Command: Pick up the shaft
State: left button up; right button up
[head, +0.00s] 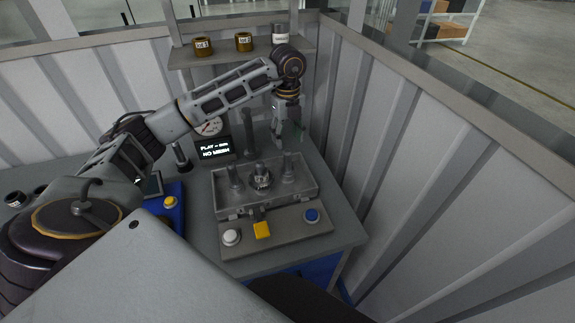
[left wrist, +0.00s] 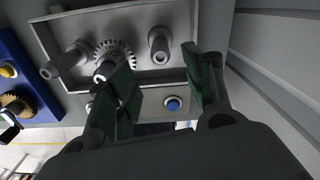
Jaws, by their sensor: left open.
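A grey open housing (head: 305,190) stands on the bench with upright cylindrical shafts in it. The left shaft (head: 236,176), a middle one with a toothed gear (head: 262,178) and the right shaft (head: 289,168) show. I cannot tell which is the task's shaft. My left gripper (head: 285,135) points down behind and above the right side of the housing. In the left wrist view its fingers (left wrist: 168,80) are open and empty; the right shaft (left wrist: 160,45) appears beyond the gap, apart from them. The left finger partly covers the middle shaft.
A panel (head: 240,250) with white, yellow and blue buttons is in front of the housing. A display (head: 214,150) and dial (head: 208,127) stand behind. A blue unit (head: 175,215) is at left. A shelf (head: 220,57) holds labelled cups. Ribbed walls close the back and right.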

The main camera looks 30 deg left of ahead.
aim_at(288, 150)
pick_arm(q)
jog(key=shift+f, duration=2.15)
jog(key=shift+f, duration=0.1)
jog(key=shift+w+f+p, duration=0.15)
jog(key=shift+f+p, duration=0.7)
jog(key=shift+f, duration=1.65)
jog(key=c, duration=1)
jog(key=shift+c, duration=0.3)
